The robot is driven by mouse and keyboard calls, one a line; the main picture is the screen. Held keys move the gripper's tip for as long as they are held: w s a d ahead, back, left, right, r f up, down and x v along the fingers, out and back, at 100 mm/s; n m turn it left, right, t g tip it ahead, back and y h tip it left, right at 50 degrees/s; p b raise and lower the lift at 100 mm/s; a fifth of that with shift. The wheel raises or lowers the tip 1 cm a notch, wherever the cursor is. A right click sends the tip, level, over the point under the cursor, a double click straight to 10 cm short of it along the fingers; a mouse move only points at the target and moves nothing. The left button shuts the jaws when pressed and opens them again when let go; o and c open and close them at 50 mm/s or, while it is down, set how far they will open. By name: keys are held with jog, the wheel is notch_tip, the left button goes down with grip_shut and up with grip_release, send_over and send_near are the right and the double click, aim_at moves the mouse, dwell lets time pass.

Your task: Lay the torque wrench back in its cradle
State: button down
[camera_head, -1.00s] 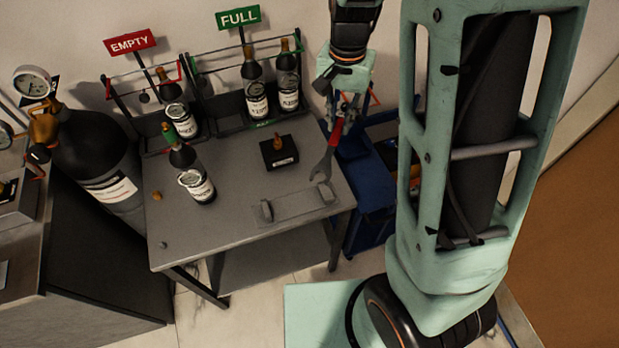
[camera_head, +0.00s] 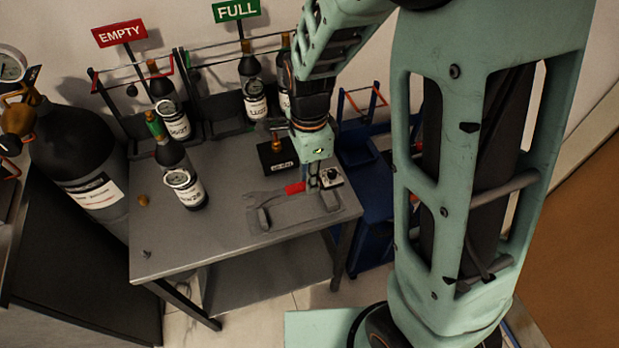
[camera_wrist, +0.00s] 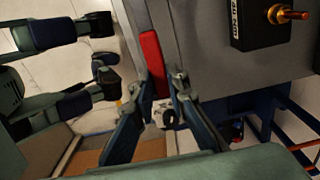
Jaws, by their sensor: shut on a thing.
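The torque wrench has a grey open-ended head (camera_head: 262,196) and a red handle (camera_head: 295,188). It lies roughly level over the table, head to the left, just behind the cradle in the head view. The cradle (camera_head: 295,212) is a flat plate with two upright grey posts near the table's front right edge. My gripper (camera_head: 314,186) points down and is shut on the handle. In the wrist view the red handle (camera_wrist: 152,62) shows between my gripper's fingers (camera_wrist: 161,88); the wrench head is hidden there. I cannot tell the wrench's height above the table.
A black box with a brass fitting (camera_head: 278,158) stands close behind the wrench. A small gas cylinder (camera_head: 175,165) stands on the table's left, with more in the EMPTY and FULL racks. A blue cart (camera_head: 372,205) is on the right.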

jog(key=shift+f+b, duration=1.85)
jog(key=shift+f, duration=1.65)
jog(key=c, duration=1.8)
grip_release()
notch_tip(320, 180, up, 12)
jog(key=shift+r, duration=0.1)
jog(key=shift+w, duration=0.1)
